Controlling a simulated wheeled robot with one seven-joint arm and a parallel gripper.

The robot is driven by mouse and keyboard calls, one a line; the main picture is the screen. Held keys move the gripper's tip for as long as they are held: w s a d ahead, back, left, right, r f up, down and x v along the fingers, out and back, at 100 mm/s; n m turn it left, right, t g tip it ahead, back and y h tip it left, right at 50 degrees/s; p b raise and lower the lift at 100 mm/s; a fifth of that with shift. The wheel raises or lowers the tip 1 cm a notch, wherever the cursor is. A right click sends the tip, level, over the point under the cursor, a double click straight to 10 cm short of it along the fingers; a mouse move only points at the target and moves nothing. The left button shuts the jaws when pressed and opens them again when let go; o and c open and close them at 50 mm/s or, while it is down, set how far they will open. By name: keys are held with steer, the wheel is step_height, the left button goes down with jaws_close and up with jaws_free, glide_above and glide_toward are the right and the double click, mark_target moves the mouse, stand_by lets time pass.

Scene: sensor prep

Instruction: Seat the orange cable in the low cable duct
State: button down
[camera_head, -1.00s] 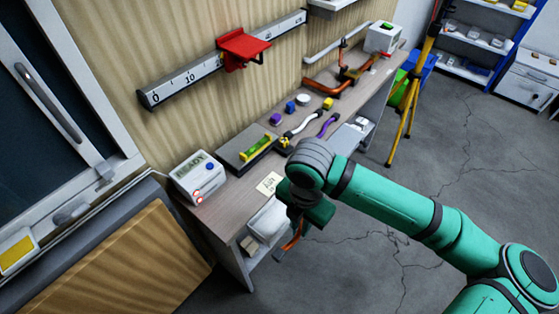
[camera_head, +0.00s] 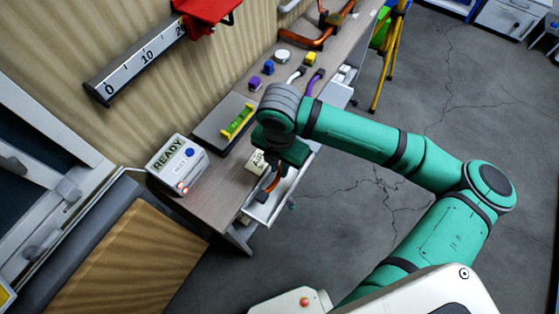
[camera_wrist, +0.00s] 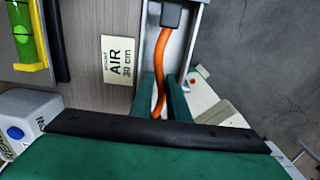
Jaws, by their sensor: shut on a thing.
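The orange cable (camera_wrist: 160,62) runs down between the two green fingers of my gripper (camera_wrist: 161,96) in the wrist view. My gripper is shut on it. A dark grey end block (camera_wrist: 171,15) sits at the cable's far end. The white, low cable duct (camera_wrist: 192,42) lies beneath and around the cable in this view; I cannot tell whether the cable touches its floor. In the head view, my gripper (camera_head: 272,177) hangs over the near end of the white duct (camera_head: 266,210), beside the bench's front edge. A short stretch of cable (camera_head: 273,181) shows below it.
An AIR 30 cm label (camera_wrist: 120,61) lies on the bench (camera_head: 218,200). A READY box (camera_head: 179,164) stands to the left, and a green-yellow level (camera_head: 238,121) lies behind. Open floor (camera_head: 345,215) is to the right.

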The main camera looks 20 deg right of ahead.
mark_target(280, 182)
steer(key=shift+s+f, duration=0.15)
steer(key=shift+f, duration=0.65)
steer(key=shift+s+d+f, duration=0.1)
steer(key=shift+d+f, duration=0.05)
steer(key=shift+f, duration=1.35)
steer(key=shift+a, duration=0.2)
steer(key=shift+f, duration=0.6)
stand_by(0.6)
